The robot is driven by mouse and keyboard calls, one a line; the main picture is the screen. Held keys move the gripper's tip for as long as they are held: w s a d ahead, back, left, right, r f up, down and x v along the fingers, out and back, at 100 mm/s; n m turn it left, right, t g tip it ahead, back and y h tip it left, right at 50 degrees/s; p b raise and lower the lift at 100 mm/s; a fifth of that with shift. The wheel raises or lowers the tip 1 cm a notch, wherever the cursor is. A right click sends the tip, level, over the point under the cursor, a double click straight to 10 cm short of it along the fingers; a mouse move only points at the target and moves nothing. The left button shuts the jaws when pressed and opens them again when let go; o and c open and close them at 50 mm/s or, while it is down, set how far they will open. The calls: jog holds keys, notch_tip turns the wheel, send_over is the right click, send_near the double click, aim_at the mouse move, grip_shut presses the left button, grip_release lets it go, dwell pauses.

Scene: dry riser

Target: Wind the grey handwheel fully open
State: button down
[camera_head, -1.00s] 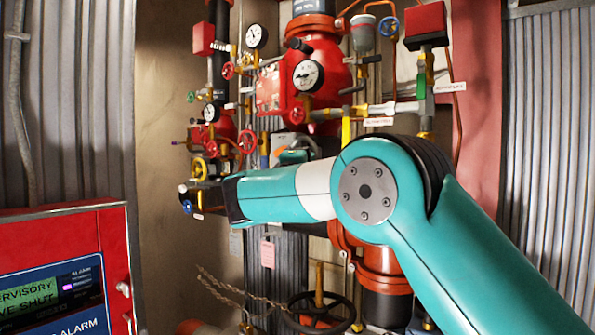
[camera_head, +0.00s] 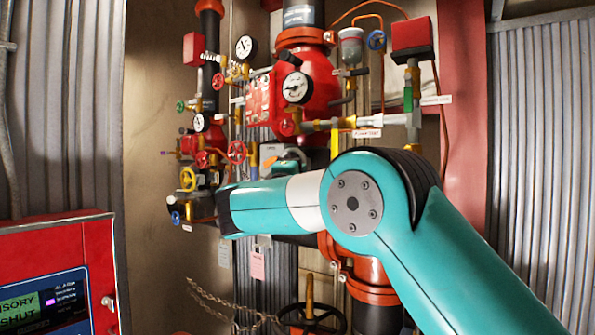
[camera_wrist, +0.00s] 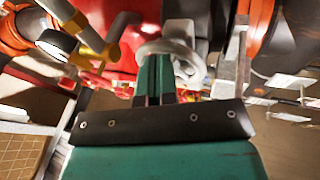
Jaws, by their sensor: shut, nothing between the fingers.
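A light grey handwheel (camera_wrist: 172,50) shows in the wrist view, with its rim and a spoke just beyond my fingertips. My gripper (camera_wrist: 153,62) is shut and empty, its two green fingers side by side. The fingertips overlap the wheel's near rim in this view; I cannot tell whether they touch it. In the head view my arm covers most of that spot.
Red, yellow and blue small valves and gauges (camera_head: 297,87) crowd the pipes around my wrist. A black handwheel (camera_head: 311,332) and a chain (camera_head: 225,303) are below. A red alarm panel (camera_head: 50,240) stands at left. Corrugated walls (camera_head: 545,150) flank the riser.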

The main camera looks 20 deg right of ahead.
jog(key=shift+w+d, duration=0.2)
jog(key=shift+d, duration=0.1)
jog(key=shift+r+p, duration=0.15)
jog(key=shift+p, duration=0.45)
